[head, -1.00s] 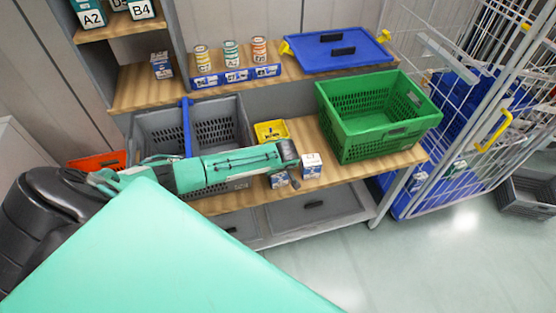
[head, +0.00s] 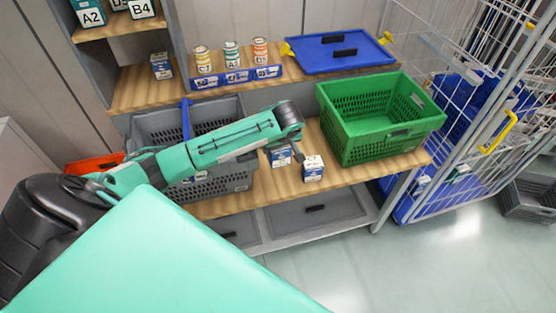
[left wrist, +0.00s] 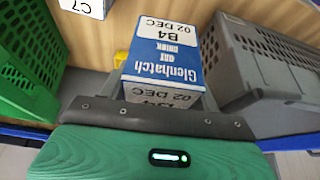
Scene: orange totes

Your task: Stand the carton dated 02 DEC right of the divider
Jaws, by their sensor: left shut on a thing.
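The carton dated 02 DEC (head: 281,156), blue and white, is gripped by my left gripper (head: 291,147). In the left wrist view the carton (left wrist: 162,65) reads B4, Glenhatch Oat Drink, between the two fingers. Whether its base touches the shelf I cannot tell. The grey crate (head: 240,182) stands to its left, partly hidden by my left arm. The grey crate's wall also shows in the left wrist view (left wrist: 238,60). My right gripper is not in view.
A second carton (head: 313,169), labelled C7 in the left wrist view (left wrist: 84,7), stands just right of the held one. A green crate (head: 385,145) is further right. Cans behind a blue label strip (head: 237,77) and a blue tray (head: 338,52) occupy the upper shelf.

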